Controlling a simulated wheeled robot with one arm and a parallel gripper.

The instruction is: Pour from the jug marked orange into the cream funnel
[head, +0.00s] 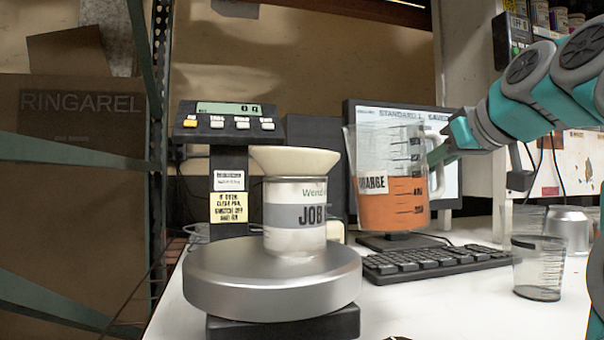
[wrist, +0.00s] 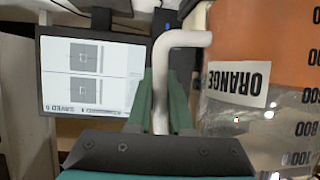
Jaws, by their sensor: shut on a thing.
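The clear jug marked orange (head: 392,208) holds orange liquid up to below its middle and hangs upright or nearly so above the keyboard, right of the funnel. My gripper (head: 440,155) is shut on its white handle; the wrist view shows the green fingers (wrist: 161,105) on either side of the handle (wrist: 180,40). The ORANGE label (wrist: 238,82) also shows there. The cream funnel (head: 294,160) sits on top of a can labelled JOB (head: 294,240), which stands on the round scale pan (head: 270,285). The jug is apart from the funnel.
The scale's display post (head: 228,120) rises behind the can. A monitor (head: 405,115) and keyboard (head: 435,260) are behind and below the jug. An empty clear beaker (head: 538,270) and a metal container (head: 568,230) stand at right. The white bench is clear at front right.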

